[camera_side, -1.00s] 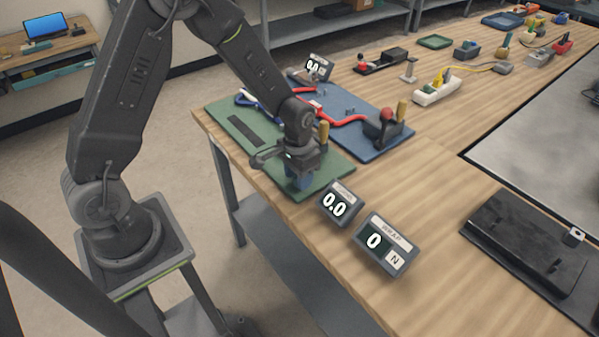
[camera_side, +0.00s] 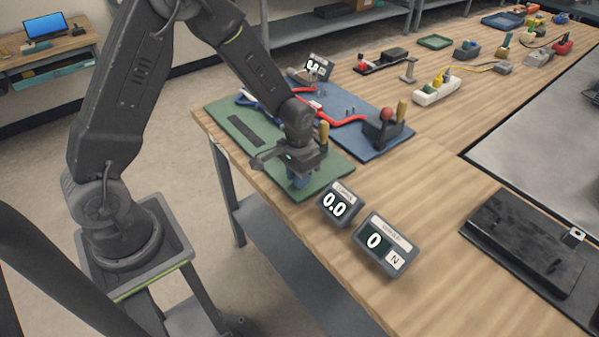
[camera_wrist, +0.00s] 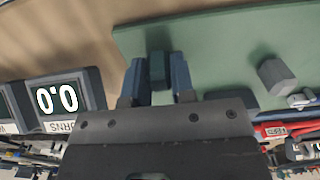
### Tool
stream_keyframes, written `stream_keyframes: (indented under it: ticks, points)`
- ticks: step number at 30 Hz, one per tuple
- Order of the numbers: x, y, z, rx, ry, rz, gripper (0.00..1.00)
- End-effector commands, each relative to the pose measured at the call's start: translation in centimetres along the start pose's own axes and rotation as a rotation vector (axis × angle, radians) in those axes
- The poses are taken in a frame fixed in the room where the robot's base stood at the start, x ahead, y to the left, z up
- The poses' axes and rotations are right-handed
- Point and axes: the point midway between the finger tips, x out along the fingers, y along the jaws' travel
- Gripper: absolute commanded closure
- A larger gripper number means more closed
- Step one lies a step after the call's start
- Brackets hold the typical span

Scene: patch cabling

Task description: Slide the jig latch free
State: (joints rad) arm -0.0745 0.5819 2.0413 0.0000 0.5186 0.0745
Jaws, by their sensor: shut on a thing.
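A green jig board (camera_side: 335,167) lies at the near left corner of the bench, and it also shows in the wrist view (camera_wrist: 215,45). My gripper (camera_side: 299,181) points down at the near end of this board. In the wrist view its two blue fingers (camera_wrist: 158,78) are closed on a small dark green block (camera_wrist: 158,70), which I take to be the jig latch. The block sits between the fingers against the board. In the side view the fingers and wrist hide it. I cannot tell whether it is still seated in the jig.
A blue board (camera_side: 368,152) with a red-knobbed lever (camera_side: 386,116) and red cable adjoins behind. A yellow post (camera_side: 323,132) stands close by my gripper. Displays reading 0.0 (camera_side: 338,204) and 0 N (camera_side: 386,244) stand in front. A grey post (camera_wrist: 276,76) rises from the green board.

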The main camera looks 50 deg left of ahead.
Motion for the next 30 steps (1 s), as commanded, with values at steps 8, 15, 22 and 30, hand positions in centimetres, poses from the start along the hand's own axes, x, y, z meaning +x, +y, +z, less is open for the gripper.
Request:
stream_keyframes:
  ticks: [8, 15, 22, 30]
  points:
    - [0.0, 0.0, -1.4, 0.000, 0.001, 0.000, 0.98]
    - [0.0, 0.0, -2.7, 0.000, 0.001, 0.000, 0.98]
    - [-0.1, 0.0, -3.0, 0.000, 0.001, 0.000, 0.63]
    - [0.0, 0.0, -3.0, 0.000, 0.000, 0.000, 0.53]
